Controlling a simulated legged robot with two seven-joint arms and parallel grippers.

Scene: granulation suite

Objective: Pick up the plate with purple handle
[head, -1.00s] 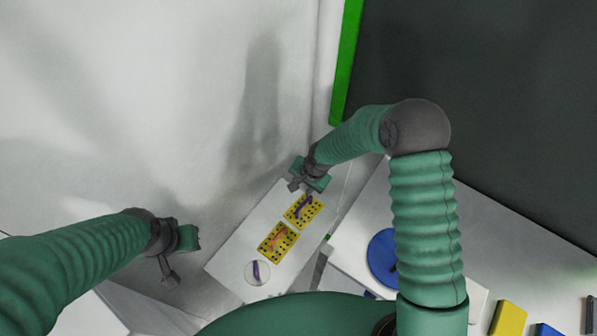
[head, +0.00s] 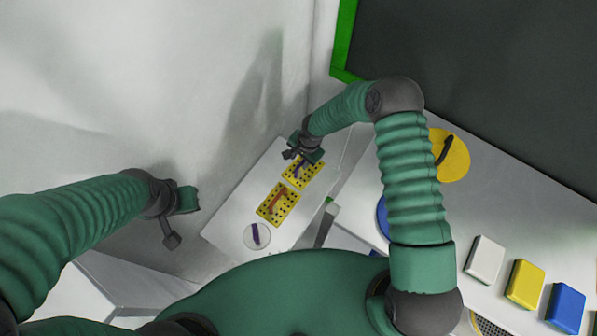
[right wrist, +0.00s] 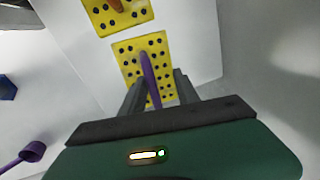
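A yellow perforated plate with a purple handle (head: 308,177) lies at the far end of a white table, and it also shows in the right wrist view (right wrist: 133,56). My right gripper (head: 299,156) is just over that plate's far end. In the right wrist view its two fingers (right wrist: 160,90) are apart, one on each side of the purple handle (right wrist: 148,72); contact cannot be told. A round pale plate (head: 249,243) with a purple handle lies at the near end. My left gripper (head: 187,200) is away to the left, its fingers unclear.
A yellow perforated plate with an orange handle (head: 267,213) lies between the two purple-handled ones. The white table (head: 225,222) stands beside a wall. On a bench (head: 500,205) to the right are a yellow disc (head: 457,163) and white, yellow and blue blocks.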

